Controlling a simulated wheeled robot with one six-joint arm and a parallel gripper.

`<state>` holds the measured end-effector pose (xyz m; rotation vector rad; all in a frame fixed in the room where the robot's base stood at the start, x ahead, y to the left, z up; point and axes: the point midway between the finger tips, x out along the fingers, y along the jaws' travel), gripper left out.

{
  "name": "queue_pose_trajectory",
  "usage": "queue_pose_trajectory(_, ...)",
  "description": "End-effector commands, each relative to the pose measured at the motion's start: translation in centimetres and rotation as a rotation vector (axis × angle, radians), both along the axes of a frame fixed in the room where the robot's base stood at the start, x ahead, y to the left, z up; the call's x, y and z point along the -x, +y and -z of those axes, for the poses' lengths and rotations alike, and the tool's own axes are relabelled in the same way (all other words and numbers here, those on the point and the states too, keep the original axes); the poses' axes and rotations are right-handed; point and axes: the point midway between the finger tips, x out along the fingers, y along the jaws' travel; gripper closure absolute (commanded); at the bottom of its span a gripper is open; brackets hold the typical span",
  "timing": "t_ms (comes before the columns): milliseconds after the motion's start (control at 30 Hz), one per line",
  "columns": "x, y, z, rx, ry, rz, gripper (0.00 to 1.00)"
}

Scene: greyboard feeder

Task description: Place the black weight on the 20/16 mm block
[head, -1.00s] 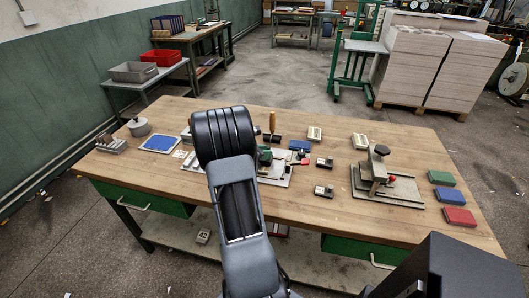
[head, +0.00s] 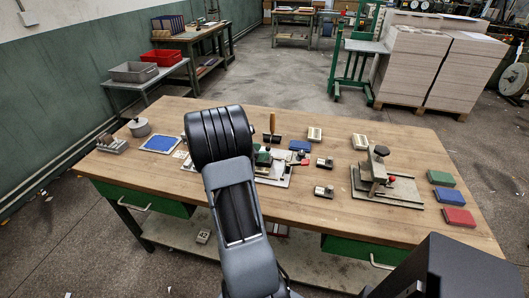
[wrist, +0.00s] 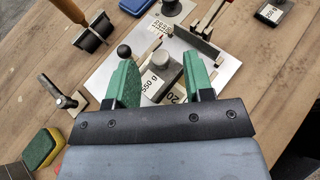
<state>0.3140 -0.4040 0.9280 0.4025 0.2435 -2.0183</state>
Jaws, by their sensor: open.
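In the wrist view my gripper (wrist: 160,79) is open, with a green finger on each side of a dark grey weight (wrist: 168,70). The weight has a white label reading 550 g. A piece marked 20 (wrist: 176,96), seemingly the 20/16 mm block, shows beside and below the weight, partly hidden by it and the gripper. I cannot tell whether the weight rests on it. They are over a light metal plate (wrist: 105,80), which also shows in the head view (head: 272,182).
A black ball knob (wrist: 124,51) stands close to the left finger. A wooden-handled tool (wrist: 90,38) and a sponge (wrist: 43,149) lie left. Another labelled black weight (wrist: 271,12) is at the upper right. Bare wood (wrist: 262,75) lies to the right.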

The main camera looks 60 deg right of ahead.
Motion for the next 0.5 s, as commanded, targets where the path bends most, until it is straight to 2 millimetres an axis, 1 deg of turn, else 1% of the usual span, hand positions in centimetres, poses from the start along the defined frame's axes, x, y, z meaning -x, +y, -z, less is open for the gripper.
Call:
queue_pose_trajectory(33,-0.6,1.0,-0.5,0.001,-0.003,-0.004,0.52)
queue_pose_trajectory(200,-2.0,3.7,-1.7,0.001,-0.002,-0.003,0.52)
queue_pose_trajectory(333,-2.9,5.5,-2.6,0.001,-0.002,-0.003,0.52)
queue_pose_trajectory(500,-3.7,7.1,-3.3,0.001,0.0,-0.001,0.52)
